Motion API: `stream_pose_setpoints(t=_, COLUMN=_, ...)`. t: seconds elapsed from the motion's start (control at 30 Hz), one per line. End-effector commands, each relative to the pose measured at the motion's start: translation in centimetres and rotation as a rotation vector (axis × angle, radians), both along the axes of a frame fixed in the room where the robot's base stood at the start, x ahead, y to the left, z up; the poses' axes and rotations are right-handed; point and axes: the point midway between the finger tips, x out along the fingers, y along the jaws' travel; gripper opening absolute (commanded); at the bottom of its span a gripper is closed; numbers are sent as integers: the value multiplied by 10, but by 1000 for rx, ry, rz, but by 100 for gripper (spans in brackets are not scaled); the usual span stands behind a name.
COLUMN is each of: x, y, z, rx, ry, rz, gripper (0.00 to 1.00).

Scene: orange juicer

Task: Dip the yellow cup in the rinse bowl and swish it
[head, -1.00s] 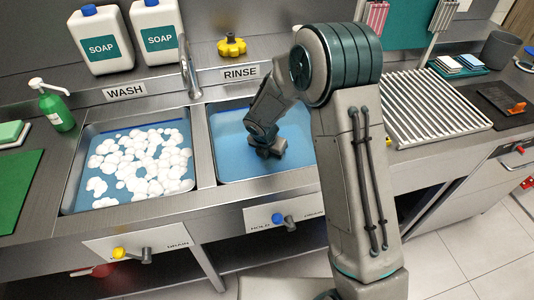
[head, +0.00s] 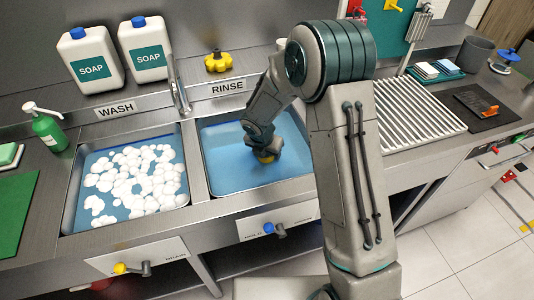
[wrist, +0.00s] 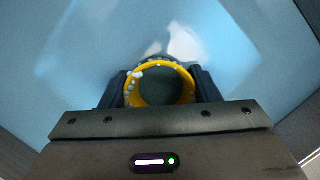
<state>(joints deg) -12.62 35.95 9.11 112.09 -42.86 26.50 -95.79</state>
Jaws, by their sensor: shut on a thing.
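The yellow cup (wrist: 160,66) is between the two fingers of my gripper (wrist: 160,88) in the wrist view. Its yellow rim faces the camera, with small white foam bubbles along the left and upper rim, and its inside looks dark. In the head view my gripper (head: 264,152) points down into the blue rinse bowl (head: 228,180), and a small bit of the yellow cup (head: 266,159) shows under it. My gripper is shut on the cup. How deep the cup sits in the water cannot be told.
The wash basin (head: 72,205) full of white foam lies left of the rinse bowl, with a metal divider between. The faucet (head: 180,95) stands behind the divider. A ribbed drying rack (head: 415,110) lies to the right.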

Motion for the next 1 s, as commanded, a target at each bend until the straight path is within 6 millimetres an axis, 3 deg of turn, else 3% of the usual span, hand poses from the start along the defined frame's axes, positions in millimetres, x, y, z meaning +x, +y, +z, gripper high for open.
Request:
stream_pose_setpoints(t=0.03, x=0, y=0, z=14, rx=0, ry=-1, rz=-1, gripper=33)
stream_pose_setpoints(t=0.7, x=0, y=0, z=106, rx=0, ry=-1, rz=-1, gripper=33)
stream_pose_setpoints(t=1.0, x=0, y=0, z=107, rx=0, ry=0, rz=0, gripper=33)
